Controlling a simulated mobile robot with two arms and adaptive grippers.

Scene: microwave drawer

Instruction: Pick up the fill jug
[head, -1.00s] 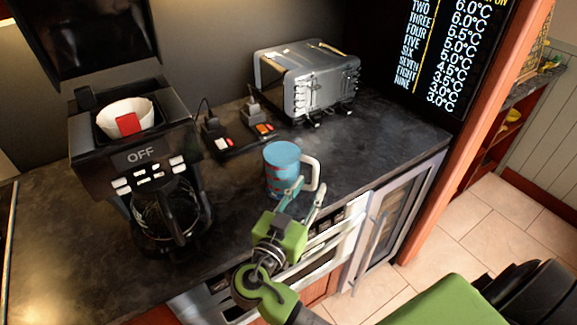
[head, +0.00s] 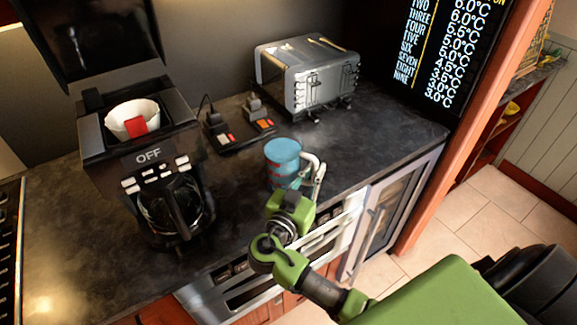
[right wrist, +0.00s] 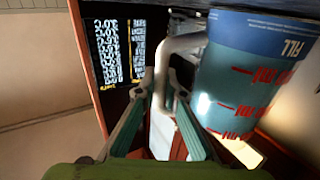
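The fill jug (head: 282,155) is a blue cylinder with red marks and a pale handle on its right. It stands upright on the dark counter near the front edge. In the right wrist view the jug (right wrist: 245,85) fills the right side, with the word FILL near its top. My right gripper (head: 304,180) is at the handle side of the jug. In the right wrist view the right gripper (right wrist: 161,92) is open, with one finger on each side of the handle (right wrist: 163,68). Contact cannot be told. My left gripper is not in view.
A coffee maker (head: 150,155) with a glass pot stands left of the jug. A silver toaster (head: 306,77) and a switch strip (head: 240,136) are behind it. The counter (head: 375,140) is clear to the right. A tiled floor (head: 500,215) lies beyond the counter.

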